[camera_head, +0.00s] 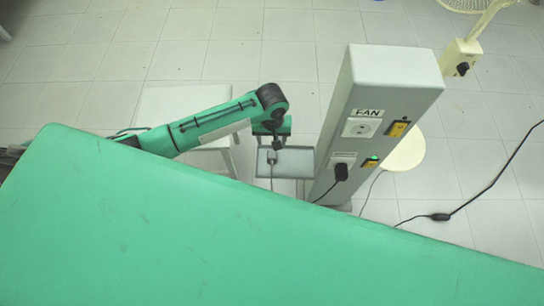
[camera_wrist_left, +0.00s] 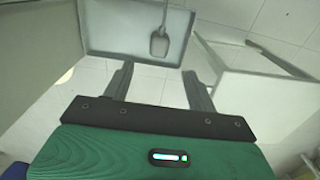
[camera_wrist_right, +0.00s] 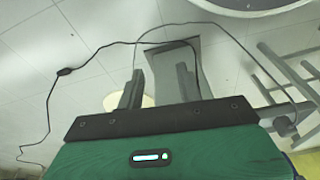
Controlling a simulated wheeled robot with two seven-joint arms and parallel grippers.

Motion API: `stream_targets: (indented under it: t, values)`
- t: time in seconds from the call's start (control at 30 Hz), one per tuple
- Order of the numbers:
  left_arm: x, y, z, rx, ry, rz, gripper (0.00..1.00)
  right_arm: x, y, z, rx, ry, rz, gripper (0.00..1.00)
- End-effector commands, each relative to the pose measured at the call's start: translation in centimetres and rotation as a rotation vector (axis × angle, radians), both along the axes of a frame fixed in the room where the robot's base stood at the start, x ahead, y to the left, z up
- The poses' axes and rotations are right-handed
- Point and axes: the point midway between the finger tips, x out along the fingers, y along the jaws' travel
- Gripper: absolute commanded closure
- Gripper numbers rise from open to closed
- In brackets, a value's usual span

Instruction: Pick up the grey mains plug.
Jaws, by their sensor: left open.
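The grey mains plug (camera_head: 272,158) lies on a small grey tray (camera_head: 299,165) beside the column, its cord hanging over the near edge. In the left wrist view the plug (camera_wrist_left: 159,45) lies near the edge of the tray (camera_wrist_left: 110,35), with its cord running up the picture. My left gripper (camera_head: 278,147) is above the tray, close to the plug in the head view. In the left wrist view its fingers (camera_wrist_left: 158,72) are apart, empty, with the plug ahead of their tips. My right gripper (camera_wrist_right: 159,70) has its fingers apart with nothing between them.
A grey column (camera_head: 365,110) stands right of the tray, with a free FAN socket (camera_head: 361,128), switches and a black plug (camera_head: 341,172) in the lower socket. A white stool or table (camera_head: 180,105) stands left. A green surface (camera_head: 200,240) fills the foreground. Black cable (camera_wrist_right: 120,45) crosses the right wrist view.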

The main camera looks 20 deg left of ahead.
Motion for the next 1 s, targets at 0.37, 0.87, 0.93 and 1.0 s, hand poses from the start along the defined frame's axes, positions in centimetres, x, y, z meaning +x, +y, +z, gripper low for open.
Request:
stream_targets:
  t: [0.37,0.87,0.93,1.0]
  values:
    - [0.0,0.1,-6.9,0.002,0.004,0.003,0.42,0.6,0.1,2.3,0.005,-0.029,0.0,0.64]
    - [0.6,0.2,-12.5,0.003,0.002,0.001,0.42,0.9,0.1,5.0,0.01,-0.061,-0.001,0.64]
    - [0.6,0.2,-13.1,0.003,0.002,0.001,0.42,0.9,0.1,5.3,0.01,-0.064,-0.001,0.64]
    - [0.6,0.1,-13.4,0.003,0.002,0.001,0.42,0.9,0.1,5.6,0.011,-0.066,-0.001,0.64]
